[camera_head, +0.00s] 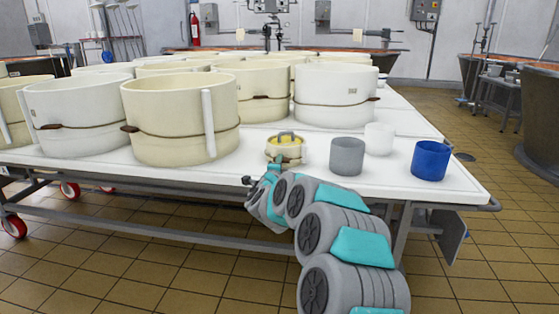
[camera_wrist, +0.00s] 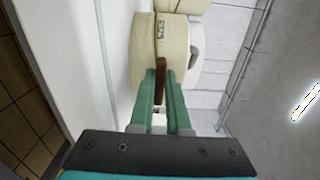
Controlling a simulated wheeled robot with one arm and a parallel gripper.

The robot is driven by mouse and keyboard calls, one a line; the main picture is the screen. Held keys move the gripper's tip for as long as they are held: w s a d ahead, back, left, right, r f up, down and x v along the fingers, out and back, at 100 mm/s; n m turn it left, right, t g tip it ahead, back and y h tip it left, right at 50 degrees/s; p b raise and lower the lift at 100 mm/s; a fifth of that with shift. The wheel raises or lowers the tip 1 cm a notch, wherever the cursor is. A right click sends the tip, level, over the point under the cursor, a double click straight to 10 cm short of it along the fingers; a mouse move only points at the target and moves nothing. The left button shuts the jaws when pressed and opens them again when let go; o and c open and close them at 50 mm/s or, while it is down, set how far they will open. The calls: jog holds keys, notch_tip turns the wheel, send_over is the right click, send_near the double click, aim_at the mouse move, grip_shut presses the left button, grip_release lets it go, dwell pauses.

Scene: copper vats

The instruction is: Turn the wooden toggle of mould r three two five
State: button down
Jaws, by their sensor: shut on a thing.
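My gripper (camera_wrist: 160,80) shows in the wrist view with its two green fingers shut on a brown wooden toggle (camera_wrist: 160,90). The toggle lies lengthwise between the fingers, against the side of a cream mould (camera_wrist: 146,55). A small label (camera_wrist: 161,29) is on that mould's wall, too small to read.
The white table (camera_head: 240,165) also bears a small yellowish pot (camera_head: 283,158), a grey cup (camera_head: 347,156), a white cup (camera_head: 379,138) and a blue cup (camera_head: 431,160). Several more moulds crowd behind. Copper vats (camera_head: 530,65) stand to the right, with open tiled floor between.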

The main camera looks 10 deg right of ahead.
jog(key=shift+n, duration=0.3)
jog(key=c, duration=0.9)
grip_release()
jog(key=shift+s, duration=0.1)
jog(key=shift+v, duration=3.85)
